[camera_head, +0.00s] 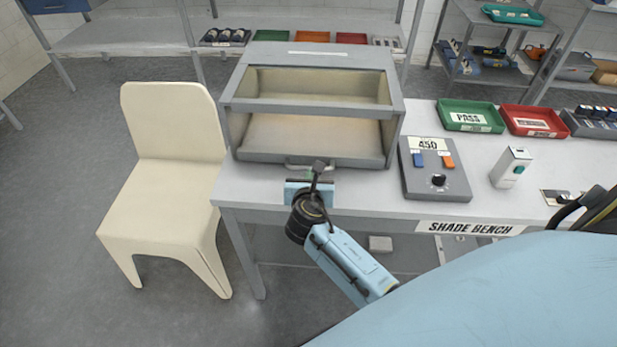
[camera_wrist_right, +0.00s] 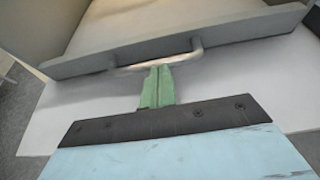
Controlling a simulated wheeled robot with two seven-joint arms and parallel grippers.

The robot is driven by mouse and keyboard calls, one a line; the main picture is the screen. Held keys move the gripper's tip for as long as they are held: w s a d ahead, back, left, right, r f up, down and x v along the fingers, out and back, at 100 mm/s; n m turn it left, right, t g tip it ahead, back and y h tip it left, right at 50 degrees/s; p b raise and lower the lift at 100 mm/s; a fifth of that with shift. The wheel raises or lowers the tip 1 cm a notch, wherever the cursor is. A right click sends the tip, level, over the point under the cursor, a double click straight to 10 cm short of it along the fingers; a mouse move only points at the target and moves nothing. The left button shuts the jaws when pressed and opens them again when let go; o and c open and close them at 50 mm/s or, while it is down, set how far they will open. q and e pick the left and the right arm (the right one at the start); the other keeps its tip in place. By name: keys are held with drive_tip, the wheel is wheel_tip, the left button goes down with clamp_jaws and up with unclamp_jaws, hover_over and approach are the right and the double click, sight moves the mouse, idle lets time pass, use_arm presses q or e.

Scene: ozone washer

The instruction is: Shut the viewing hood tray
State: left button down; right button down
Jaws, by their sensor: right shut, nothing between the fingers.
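The viewing hood (camera_head: 312,107) is a grey box on the bench with a wide front opening. Its tray (camera_head: 310,160) has a pale floor and a low grey front wall at the bottom of that opening. The tray's bar handle (camera_head: 298,166) shows on the front wall, and also in the right wrist view (camera_wrist_right: 184,57). How far the tray stands out is hard to tell. My right gripper (camera_head: 318,170) is in front of the handle. Its green fingers (camera_wrist_right: 157,72) are shut and empty, tips at the handle bar; contact is unclear. My left gripper is out of view.
Right of the hood are a grey control box (camera_head: 434,170), a white device (camera_head: 511,167), a green PASS tray (camera_head: 470,117) and a red tray (camera_head: 533,122). A cream chair (camera_head: 165,190) stands left of the bench. The bench top (camera_head: 405,202) is clear in front of the control box.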

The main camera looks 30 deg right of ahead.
drive_tip(key=shift+s, duration=0.3)
drive_tip(key=s+a, duration=0.1)
drive_tip(key=s+a+p, duration=0.1)
drive_tip(key=shift+s+a+f, duration=0.15)
drive_tip(key=shift+s+f, duration=0.2)
drive_tip(key=p+v, duration=0.1)
drive_tip(key=v, duration=0.9)
drive_tip(key=shift+p, duration=0.35)
